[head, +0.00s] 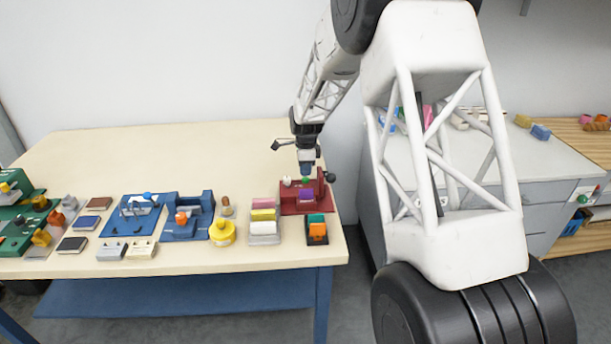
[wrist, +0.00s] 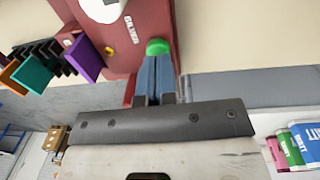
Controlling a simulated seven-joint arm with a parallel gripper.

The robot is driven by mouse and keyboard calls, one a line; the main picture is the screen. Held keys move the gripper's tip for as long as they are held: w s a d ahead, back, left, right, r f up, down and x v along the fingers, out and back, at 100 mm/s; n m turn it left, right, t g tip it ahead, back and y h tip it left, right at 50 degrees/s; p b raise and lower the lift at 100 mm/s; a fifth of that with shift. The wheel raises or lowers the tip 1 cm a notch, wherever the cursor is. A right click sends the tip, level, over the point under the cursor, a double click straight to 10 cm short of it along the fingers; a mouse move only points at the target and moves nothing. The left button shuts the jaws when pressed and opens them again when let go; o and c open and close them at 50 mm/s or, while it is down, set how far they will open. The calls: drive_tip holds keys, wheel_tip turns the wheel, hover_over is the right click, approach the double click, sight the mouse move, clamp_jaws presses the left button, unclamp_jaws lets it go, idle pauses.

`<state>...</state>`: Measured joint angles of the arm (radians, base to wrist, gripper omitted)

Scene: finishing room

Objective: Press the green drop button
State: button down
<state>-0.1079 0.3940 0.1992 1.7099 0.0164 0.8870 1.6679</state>
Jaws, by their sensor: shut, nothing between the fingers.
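The green button (wrist: 157,46) is a small round cap on a red machine (wrist: 126,88) marked "GILDER". In the head view the red machine (head: 290,207) stands at the right end of the cream table, and the button shows as a small green spot (head: 305,181). My gripper (head: 307,172) points down just above it. In the wrist view the shut, empty fingers (wrist: 158,60) end right at the button's edge and cover part of it. I cannot tell whether they touch it.
A purple piece (wrist: 85,58) sits at the machine's side, near a dark rack with teal and orange pieces (head: 317,230). A grey rack with coloured blocks (head: 264,238) stands to the left. Blue fixtures (head: 130,220) and a yellow pot (head: 222,233) are farther left. The table's back is clear.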

wheel_tip(320, 180, up, 11)
drive_tip(key=shift+w+r, duration=0.15)
drive_tip(key=shift+w, duration=0.3)
drive_tip(key=shift+s+r, duration=0.1)
idle(0.5)
drive_tip(key=s+d+r+n+t, duration=0.1)
drive_tip(key=s+d+r+n, duration=0.2)
drive_tip(key=s, duration=0.6)
drive_tip(key=s+d+r+n, duration=0.1)
drive_tip(key=s+r+n, duration=0.2)
drive_tip(key=s+r, duration=0.35)
drive_tip(key=s+d+r+n+t, duration=0.1)
drive_tip(key=s+d+r+n, duration=0.15)
drive_tip(key=s, duration=0.75)
drive_tip(key=s+d+f+n+t, duration=0.1)
drive_tip(key=s+n, duration=0.8)
drive_tip(key=s, duration=2.1)
drive_tip(key=shift+d+f, duration=0.85)
drive_tip(key=shift+d, duration=0.25)
